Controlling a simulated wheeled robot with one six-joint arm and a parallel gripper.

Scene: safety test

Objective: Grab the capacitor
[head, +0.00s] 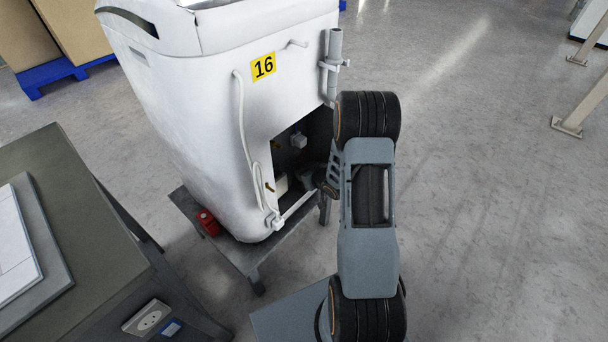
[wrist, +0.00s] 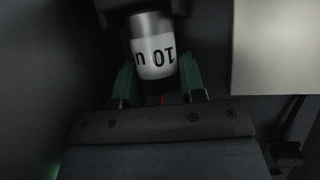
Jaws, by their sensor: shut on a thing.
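The capacitor (wrist: 153,50) is a silver cylinder with a white label that reads "10 u" upside down, in the wrist view. My gripper (wrist: 160,80) has its green fingers on both sides of the capacitor's lower end and is shut on it. It is dark around them. In the head view my arm reaches into the opening (head: 290,150) in the side of the white machine (head: 190,90) marked 16. The gripper's fingers and the capacitor are hidden there.
A pale block (wrist: 275,48) stands to the right of the capacitor in the wrist view. The machine stands on a dark stand (head: 245,255) with a red can (head: 208,223) on it. A grey-green table (head: 95,225) is at left.

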